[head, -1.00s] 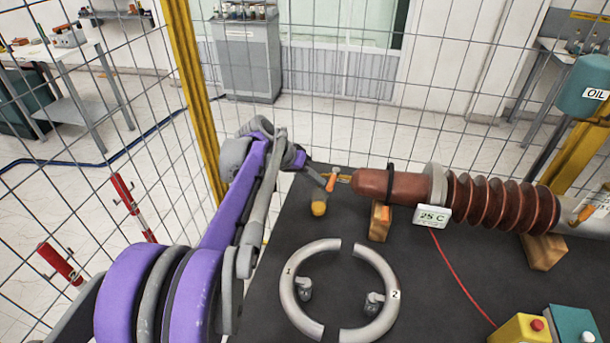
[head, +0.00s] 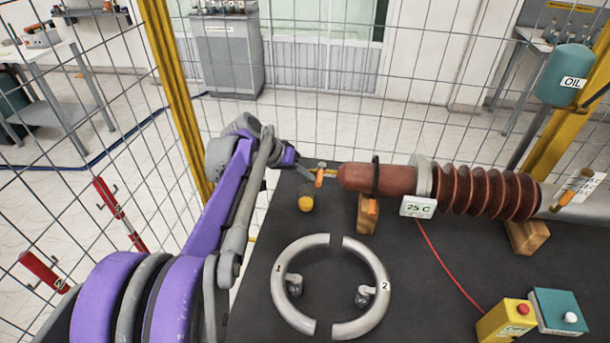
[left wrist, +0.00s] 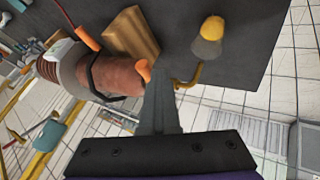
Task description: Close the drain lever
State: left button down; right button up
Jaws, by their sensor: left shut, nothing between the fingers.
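The orange drain lever (head: 319,177) sits at the left end of the brown bushing (head: 380,180), on a brass pipe. My left gripper (head: 309,173) is shut and empty, right beside the lever on its left. In the left wrist view the shut fingers (left wrist: 160,78) lie between the orange lever (left wrist: 144,70) and the brass pipe bend (left wrist: 191,79). I cannot tell whether they touch the lever. The fingers hide part of the pipe. My right gripper is in neither view.
A yellow-capped bottle (head: 305,200) stands on the dark table just below the lever. A split grey ring (head: 285,250) lies in front. Wooden blocks (head: 368,213) support the bushing. A 25 C display (head: 418,207) and a yellow button box (head: 507,322) are to the right.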

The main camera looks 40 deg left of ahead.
pick_arm(q)
jog(key=v, duration=1)
jog(key=shift+s, duration=0.2)
jog(key=shift+r, duration=0.1)
